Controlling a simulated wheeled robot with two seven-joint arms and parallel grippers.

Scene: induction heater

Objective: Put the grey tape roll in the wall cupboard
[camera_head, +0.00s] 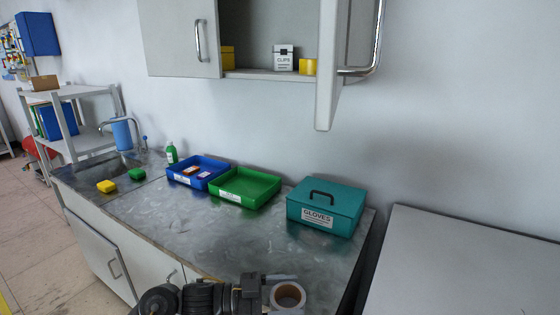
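The grey tape roll (288,296) is at the bottom edge, its round opening facing up towards my camera. My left gripper (286,290) comes in from the left, with a finger along the far side of the roll; it appears shut on it. The near side is partly cut off by the frame. The wall cupboard (275,75) is at the top. Its right door (331,70) stands open towards me; its left door (178,40) covers the left part. Inside are a white clips box (284,58) and yellow items (308,67) on the shelf. My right gripper is not in view.
On the metal counter (190,230) stand a teal gloves box (326,207), a green tray (245,187) and a blue tray (199,171). A sink (100,165) with sponges is at the left. The open door's edge juts out at the cupboard's right side.

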